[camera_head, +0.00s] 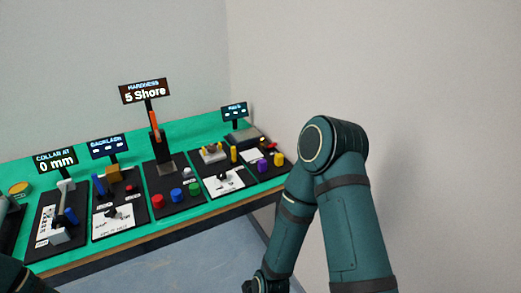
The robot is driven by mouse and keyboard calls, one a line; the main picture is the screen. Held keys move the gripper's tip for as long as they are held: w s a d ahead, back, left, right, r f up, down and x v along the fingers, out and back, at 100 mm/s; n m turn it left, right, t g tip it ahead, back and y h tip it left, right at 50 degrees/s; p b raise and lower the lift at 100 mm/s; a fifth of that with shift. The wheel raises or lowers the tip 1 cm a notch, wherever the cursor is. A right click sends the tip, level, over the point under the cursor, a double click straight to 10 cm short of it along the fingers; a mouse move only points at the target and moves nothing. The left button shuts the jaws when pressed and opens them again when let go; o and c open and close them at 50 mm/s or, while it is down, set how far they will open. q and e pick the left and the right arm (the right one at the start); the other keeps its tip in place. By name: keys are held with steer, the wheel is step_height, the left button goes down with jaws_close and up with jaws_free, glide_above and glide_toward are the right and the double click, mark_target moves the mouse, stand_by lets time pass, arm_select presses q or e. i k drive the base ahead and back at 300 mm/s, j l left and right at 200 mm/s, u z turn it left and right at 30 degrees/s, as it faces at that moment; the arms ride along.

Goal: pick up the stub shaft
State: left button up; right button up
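I cannot tell for sure which piece is the stub shaft; the parts on the bench are small at this distance. The collar station (42,218) at the left has a grey upright fixture and a blue cylinder (71,215). The right station has a purple cylinder (262,166) and a yellow cylinder (278,159). My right arm hangs at the right, in front of the bench, and its dark lower end (262,286) is cut off by the bottom edge, apart from the bench parts. The fingers are not clear. Only a dark piece of my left arm shows at bottom left; its gripper is out of view.
The green bench (150,139) runs along the wall with several black station mats. The hardness stand (157,137) rises tall at the middle, with red, blue and green cylinders before it. Sign displays stand behind the mats. Blue floor (215,255) lies open in front.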

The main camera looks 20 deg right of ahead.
mark_target(279, 158)
steer(key=i+z, duration=0.1)
steer(key=z, duration=2.55)
steer(key=j, duration=0.5)
steer(key=k+j, duration=0.1)
steer(key=j, duration=0.4)
steer(key=z, duration=0.05)
